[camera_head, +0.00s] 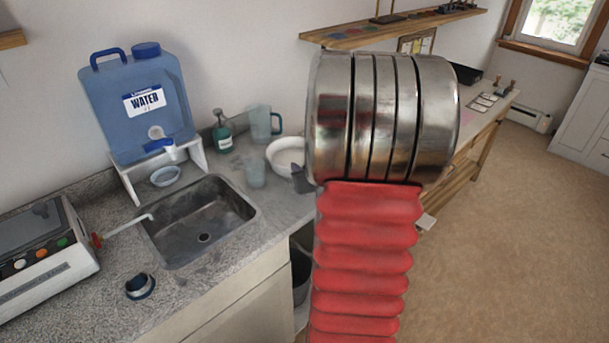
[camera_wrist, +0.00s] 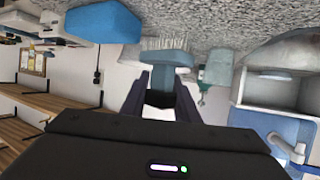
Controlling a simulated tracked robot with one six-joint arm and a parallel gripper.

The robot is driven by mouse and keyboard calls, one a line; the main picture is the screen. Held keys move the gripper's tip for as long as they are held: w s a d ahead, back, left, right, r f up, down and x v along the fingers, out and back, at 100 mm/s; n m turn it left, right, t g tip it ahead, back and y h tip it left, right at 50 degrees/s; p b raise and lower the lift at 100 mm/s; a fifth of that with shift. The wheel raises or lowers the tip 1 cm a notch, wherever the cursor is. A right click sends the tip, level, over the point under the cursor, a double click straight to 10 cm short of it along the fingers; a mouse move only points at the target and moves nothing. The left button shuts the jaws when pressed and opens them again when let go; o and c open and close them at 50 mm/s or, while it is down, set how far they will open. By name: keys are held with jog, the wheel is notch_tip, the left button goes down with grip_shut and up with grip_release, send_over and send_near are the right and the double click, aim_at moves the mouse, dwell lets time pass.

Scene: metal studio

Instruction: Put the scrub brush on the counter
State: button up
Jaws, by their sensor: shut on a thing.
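The scrub brush (camera_wrist: 167,57) has a blue body and pale bristles. It shows in the wrist view just beyond my fingertips, bristles pointing to the top of the picture. My gripper (camera_wrist: 162,82) is shut on it. The speckled grey counter (camera_wrist: 225,22) fills the top of that view, which looks upside down; I cannot tell whether the brush touches it. In the head view the counter (camera_head: 215,292) runs along the left around the sink. My red and metal arm hides the gripper and brush there.
The sink (camera_head: 200,215) is left of my arm. A blue water jug (camera_head: 135,105), green soap bottle (camera_head: 222,135), clear pitcher (camera_head: 260,122) and white bowl (camera_head: 286,152) stand behind. A dark blue round object (camera_head: 140,287) lies at the front. Bare counter surrounds it.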

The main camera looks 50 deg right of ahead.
jog(key=shift+f, duration=1.55)
jog(key=shift+f, duration=0.1)
jog(key=o, duration=1.1)
jog(key=shift+c, duration=0.2)
